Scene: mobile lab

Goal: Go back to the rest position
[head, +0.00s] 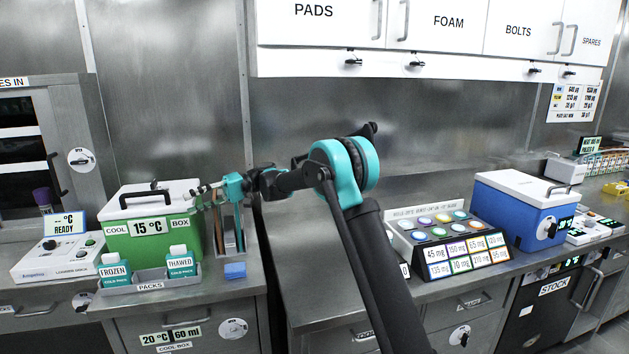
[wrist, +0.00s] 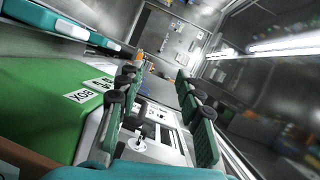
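My arm reaches from the lower middle of the head view up and over to the left. My gripper (head: 204,190) is at its far end, in front of the right side of the green cool box (head: 150,240) and close to its lid level. In the wrist view the two teal fingers of my gripper (wrist: 158,85) stand wide apart with nothing held between them. The green box (wrist: 45,105) fills the left of the wrist view. I cannot tell whether a finger touches the box.
A rack with upright rods (head: 228,235) stands right beside the green box, under my gripper. Frozen and thawed cold packs (head: 115,270) stand in front. A tilted dose panel (head: 460,255) and a blue cool box (head: 525,210) are on the right counter. Cabinets hang above.

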